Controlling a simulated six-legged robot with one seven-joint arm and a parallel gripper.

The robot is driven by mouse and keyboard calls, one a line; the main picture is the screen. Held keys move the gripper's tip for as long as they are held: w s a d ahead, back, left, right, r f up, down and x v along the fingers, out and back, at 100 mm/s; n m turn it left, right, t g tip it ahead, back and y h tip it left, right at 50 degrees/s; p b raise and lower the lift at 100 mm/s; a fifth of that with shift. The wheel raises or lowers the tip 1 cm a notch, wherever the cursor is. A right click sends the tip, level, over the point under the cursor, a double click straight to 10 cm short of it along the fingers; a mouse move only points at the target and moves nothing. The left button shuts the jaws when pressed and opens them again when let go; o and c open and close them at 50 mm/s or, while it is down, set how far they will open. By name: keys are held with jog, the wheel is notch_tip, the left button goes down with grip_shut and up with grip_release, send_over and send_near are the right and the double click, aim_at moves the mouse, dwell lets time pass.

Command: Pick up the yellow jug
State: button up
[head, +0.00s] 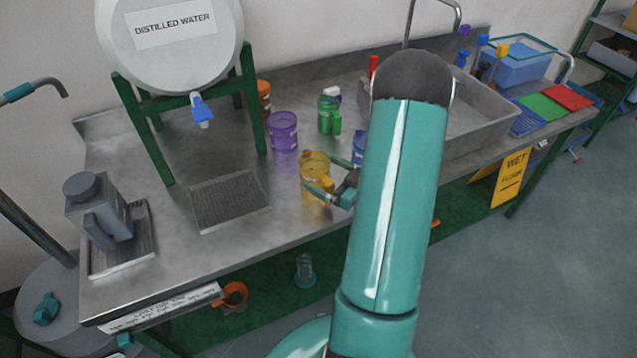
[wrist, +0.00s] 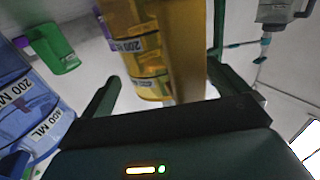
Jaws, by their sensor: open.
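The yellow jug (head: 313,161) stands on the metal counter, left of my arm in the head view. In the wrist view my gripper (wrist: 164,72) has a finger on each side of the jug. I cannot tell whether either finger touches it. My arm hides part of the counter.
A purple jug (head: 283,131) and green bottle (head: 329,112) stand behind the yellow jug. A blue jug (head: 358,148) is partly hidden by my arm. A drain grate (head: 228,200) and distilled water tank (head: 170,45) are left, a sink (head: 480,125) right.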

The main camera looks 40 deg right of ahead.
jog(key=shift+w, duration=0.35)
jog(key=c, duration=1.2)
jog(key=shift+r, duration=0.15)
